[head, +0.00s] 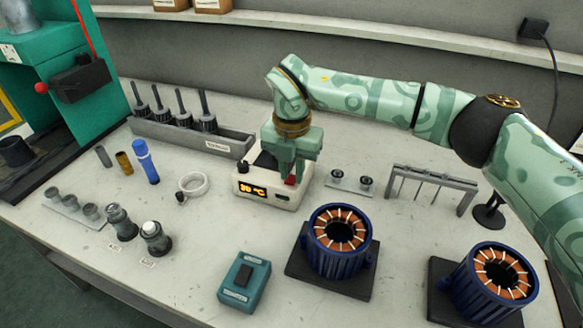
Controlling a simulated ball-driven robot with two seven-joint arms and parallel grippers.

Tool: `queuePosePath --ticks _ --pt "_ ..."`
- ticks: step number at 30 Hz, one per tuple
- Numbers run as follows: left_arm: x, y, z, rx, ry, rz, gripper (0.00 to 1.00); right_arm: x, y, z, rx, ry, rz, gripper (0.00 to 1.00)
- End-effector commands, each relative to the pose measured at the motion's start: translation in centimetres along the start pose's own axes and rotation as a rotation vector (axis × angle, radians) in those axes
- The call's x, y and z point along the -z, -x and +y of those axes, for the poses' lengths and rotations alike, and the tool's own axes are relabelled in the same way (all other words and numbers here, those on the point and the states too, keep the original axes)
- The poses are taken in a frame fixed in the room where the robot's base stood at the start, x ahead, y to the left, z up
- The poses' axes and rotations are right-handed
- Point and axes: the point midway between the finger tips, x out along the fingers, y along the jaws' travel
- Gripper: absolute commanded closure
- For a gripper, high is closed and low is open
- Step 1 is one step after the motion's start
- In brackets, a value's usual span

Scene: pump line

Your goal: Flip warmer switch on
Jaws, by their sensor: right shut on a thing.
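The warmer (276,195) is a cream box in the middle of the table. Its front has a lit orange display (252,189) with a number and a °C sign. A small red switch (290,181) shows at the right of its top, partly hidden by my fingers. My right gripper (291,177) points down over the warmer and is shut on the red switch. Which way the switch is tilted is hard to tell. My left gripper is not in view.
Two blue stators (336,268) with copper windings sit on dark pads at the front right. A teal box (244,282) stands in front of the warmer.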

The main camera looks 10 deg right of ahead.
Motion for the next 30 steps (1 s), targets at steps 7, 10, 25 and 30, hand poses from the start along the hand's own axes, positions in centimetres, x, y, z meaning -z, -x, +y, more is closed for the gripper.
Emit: queuePosePath --ticks 7,10,25,30 --pt "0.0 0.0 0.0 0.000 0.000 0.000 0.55 0.0 0.0 0.0 -0.001 0.000 -0.003 0.58" --pt "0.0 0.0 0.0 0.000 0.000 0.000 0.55 0.0 0.0 0.0 -0.001 0.000 -0.003 0.58" --pt "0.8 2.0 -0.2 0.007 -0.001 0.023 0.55 0.0 6.3 0.0 -0.005 -0.001 -0.010 0.58" --pt "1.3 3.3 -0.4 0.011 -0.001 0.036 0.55 0.0 11.0 0.0 -0.004 -0.001 -0.010 0.58"
